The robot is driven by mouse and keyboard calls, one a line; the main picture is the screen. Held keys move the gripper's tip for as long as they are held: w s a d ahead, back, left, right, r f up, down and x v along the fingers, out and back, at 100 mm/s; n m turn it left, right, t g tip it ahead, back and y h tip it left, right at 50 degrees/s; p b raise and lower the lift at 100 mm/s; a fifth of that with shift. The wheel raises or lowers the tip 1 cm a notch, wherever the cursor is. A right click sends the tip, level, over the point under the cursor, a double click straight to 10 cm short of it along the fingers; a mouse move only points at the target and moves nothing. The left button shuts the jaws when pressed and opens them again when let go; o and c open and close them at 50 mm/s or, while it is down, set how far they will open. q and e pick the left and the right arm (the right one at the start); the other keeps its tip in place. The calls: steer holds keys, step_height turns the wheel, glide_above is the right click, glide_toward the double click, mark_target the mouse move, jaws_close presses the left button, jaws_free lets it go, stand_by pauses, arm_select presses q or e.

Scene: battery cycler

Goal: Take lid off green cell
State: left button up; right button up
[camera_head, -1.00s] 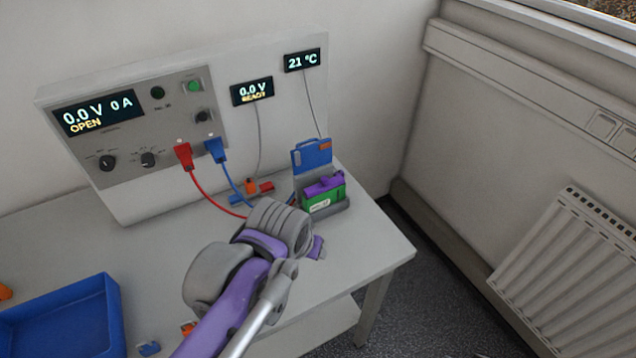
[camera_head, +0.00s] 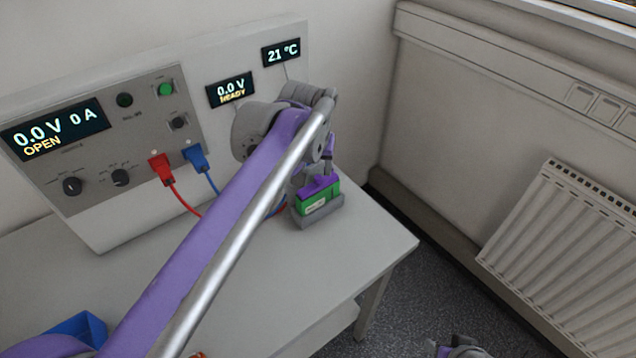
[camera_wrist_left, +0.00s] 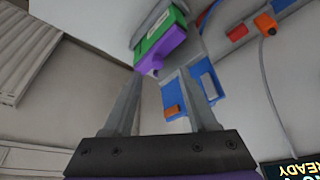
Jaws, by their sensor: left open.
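The green cell (camera_head: 318,205) sits in a grey holder (camera_head: 322,219) near the table's right end, with a purple lid (camera_head: 318,186) on top. The left wrist view also shows the green cell (camera_wrist_left: 153,37) and purple lid (camera_wrist_left: 167,48), upside down, just beyond the fingertips. My left gripper (camera_head: 328,160) is above and behind the cell. Its two fingers (camera_wrist_left: 160,74) are apart with nothing held between them. A blue panel (camera_wrist_left: 188,92) with an orange piece appears by the right finger; in the head view my arm hides it. My right arm shows only as a fragment at the bottom edge.
The cycler panel (camera_head: 95,150), with red (camera_head: 162,168) and blue (camera_head: 195,158) plugs and cables, stands at the back left. A blue tray (camera_head: 80,328) is mostly hidden at lower left. A radiator (camera_head: 565,245) is right of the table.

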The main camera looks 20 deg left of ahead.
mark_target(318, 177)
arm_select(q)
steer(key=x, duration=0.5)
steer(key=shift+w+d+f, duration=0.15)
steer(key=shift+w+d, duration=0.05)
steer(key=shift+d, duration=0.05)
jaws_close()
